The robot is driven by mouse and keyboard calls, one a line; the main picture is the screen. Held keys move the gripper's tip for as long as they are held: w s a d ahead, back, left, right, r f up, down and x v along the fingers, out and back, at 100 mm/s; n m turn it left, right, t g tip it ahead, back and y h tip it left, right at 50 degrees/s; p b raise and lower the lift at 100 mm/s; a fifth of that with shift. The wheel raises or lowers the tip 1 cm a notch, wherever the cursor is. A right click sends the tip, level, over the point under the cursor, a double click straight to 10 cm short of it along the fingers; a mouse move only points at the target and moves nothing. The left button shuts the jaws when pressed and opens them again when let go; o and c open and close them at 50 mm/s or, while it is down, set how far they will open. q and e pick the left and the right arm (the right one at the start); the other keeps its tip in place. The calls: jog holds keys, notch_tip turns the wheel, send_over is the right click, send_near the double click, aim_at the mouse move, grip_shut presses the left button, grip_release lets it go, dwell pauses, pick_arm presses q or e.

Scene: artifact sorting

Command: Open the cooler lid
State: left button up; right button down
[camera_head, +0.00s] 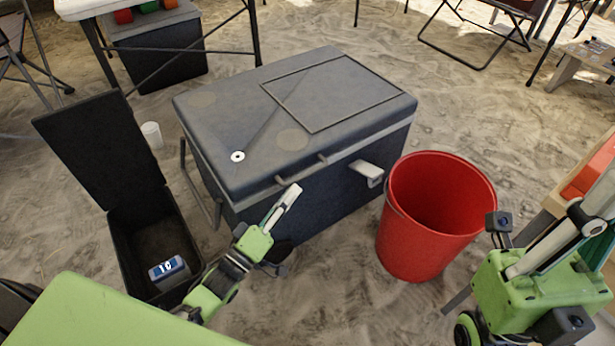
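The dark grey cooler (325,197) stands on the sand in the middle of the view. Its lid (225,125) is closed and lies flat on the body. A light grey latch or handle (367,173) sticks out from its front side, towards the right. My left gripper (289,198) is in front of the cooler, its light fingers pointing up near the lid's front edge. I see the fingers edge-on; contact and opening are unclear. My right gripper (590,195) is at the right edge, away from the cooler, its fingers partly cut off.
A red bucket (437,235) stands close to the cooler's right. An open black box (125,240) with a small display device (169,271) inside is at left, near a white cup (152,135). A table (88,8) and folding chair (475,30) stand behind.

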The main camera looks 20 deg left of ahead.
aim_at(308, 172)
pick_arm(q)
jog(key=b+x, duration=0.2)
jog(key=x, duration=0.5)
jog(key=shift+w+d, duration=0.15)
jog(key=shift+w, duration=0.15)
grip_shut()
